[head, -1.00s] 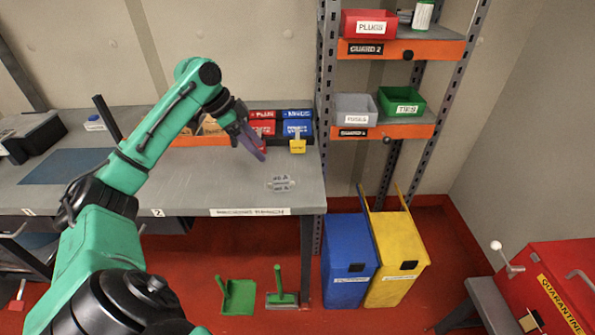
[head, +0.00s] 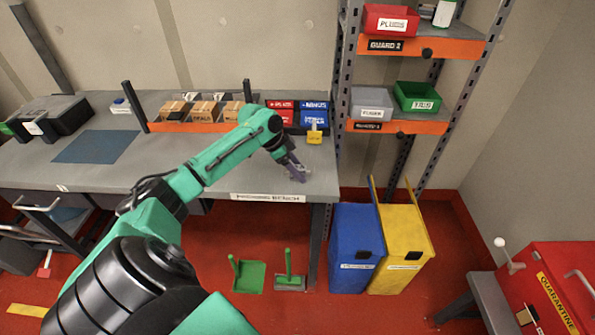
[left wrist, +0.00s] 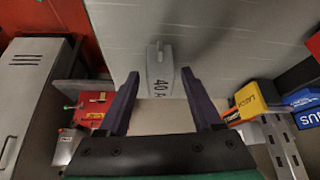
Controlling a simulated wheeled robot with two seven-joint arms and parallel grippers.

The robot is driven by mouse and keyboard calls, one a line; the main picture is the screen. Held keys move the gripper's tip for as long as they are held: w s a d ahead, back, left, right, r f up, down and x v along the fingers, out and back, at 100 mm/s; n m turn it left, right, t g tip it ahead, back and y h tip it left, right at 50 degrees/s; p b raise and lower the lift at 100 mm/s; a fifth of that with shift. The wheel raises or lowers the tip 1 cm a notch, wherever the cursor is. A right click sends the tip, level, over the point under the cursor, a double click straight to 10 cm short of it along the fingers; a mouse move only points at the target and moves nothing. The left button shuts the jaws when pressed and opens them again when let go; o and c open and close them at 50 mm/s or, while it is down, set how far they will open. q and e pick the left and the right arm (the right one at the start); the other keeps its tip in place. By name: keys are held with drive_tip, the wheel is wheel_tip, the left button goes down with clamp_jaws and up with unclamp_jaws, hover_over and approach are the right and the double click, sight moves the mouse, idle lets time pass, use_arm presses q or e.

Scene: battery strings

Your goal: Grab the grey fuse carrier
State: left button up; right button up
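The grey fuse carrier (left wrist: 160,72), marked "40 A", shows upright in the left wrist view. My left gripper (left wrist: 161,95) is open, with one purple finger on each side of the carrier and a visible gap to each. In the head view my left gripper (head: 297,173) is low over the right end of the workbench (head: 235,182). The carrier cannot be made out there behind the fingers. My right gripper is in neither view.
Red bin (head: 281,112), blue bin (head: 314,115) and a yellow block (head: 314,137) stand behind the gripper. A shelf rack (head: 345,100) rises just right of the bench. Small cartons (head: 202,111) sit at the back. The blue mat (head: 98,147) lies left.

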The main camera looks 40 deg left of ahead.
use_arm(q)
clamp_jaws()
drive_tip(key=shift+r, duration=0.15)
